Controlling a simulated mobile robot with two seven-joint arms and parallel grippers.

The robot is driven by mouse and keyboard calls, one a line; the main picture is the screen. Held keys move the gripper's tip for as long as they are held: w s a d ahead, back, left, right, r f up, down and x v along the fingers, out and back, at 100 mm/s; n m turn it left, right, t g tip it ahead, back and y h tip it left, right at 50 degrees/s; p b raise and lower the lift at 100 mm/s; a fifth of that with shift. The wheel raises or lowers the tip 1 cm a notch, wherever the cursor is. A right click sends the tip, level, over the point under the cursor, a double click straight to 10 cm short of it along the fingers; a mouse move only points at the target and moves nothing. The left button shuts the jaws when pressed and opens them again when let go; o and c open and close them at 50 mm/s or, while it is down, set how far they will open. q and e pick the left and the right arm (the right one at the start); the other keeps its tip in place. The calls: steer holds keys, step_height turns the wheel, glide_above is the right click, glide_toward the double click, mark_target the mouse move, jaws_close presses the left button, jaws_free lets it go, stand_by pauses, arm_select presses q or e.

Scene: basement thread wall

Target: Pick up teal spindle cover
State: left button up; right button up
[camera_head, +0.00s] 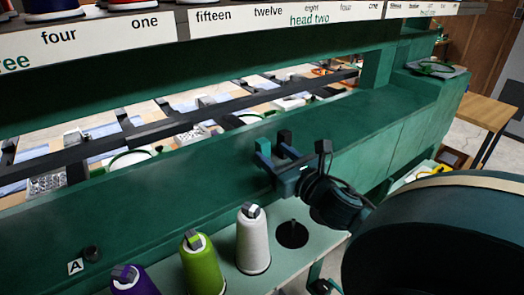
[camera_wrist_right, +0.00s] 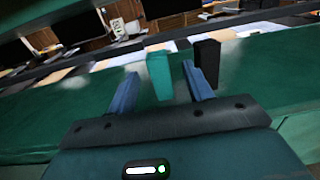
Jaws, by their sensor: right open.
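The teal spindle cover (camera_head: 263,148) is a small upright teal block at the green machine's long front beam. In the right wrist view the teal spindle cover (camera_wrist_right: 159,75) shows between the two blue fingers, with gaps on both sides. My right gripper (camera_head: 280,162) is open, its fingers reaching toward the beam. A black block (camera_head: 284,137) stands just right of the teal one; in the wrist view this black block (camera_wrist_right: 207,62) shows beyond the right finger. I cannot tell whether that finger touches it. My left gripper is not in view.
Purple (camera_head: 135,283), green (camera_head: 203,265) and white (camera_head: 253,242) thread cones stand on a pale green shelf below the beam. A bare black disc (camera_head: 292,234) is right of the white cone. A labelled rack (camera_head: 285,17) crosses above. A wooden table (camera_head: 477,111) is at right.

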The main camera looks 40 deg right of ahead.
mark_target(266, 146)
steer(key=shift+w+d, duration=0.1)
steer(key=shift+w, duration=0.65)
steer(key=w, duration=0.2)
steer(key=w+p, duration=0.1)
steer(key=w, duration=0.1)
steer(key=shift+w+d+r, duration=0.1)
steer(key=shift+d+r, duration=0.1)
steer(key=shift+r, duration=0.2)
steer(key=shift+w+f, duration=0.1)
steer(key=shift+w, duration=0.45)
steer(key=shift+c, duration=0.2)
steer(key=c, duration=1)
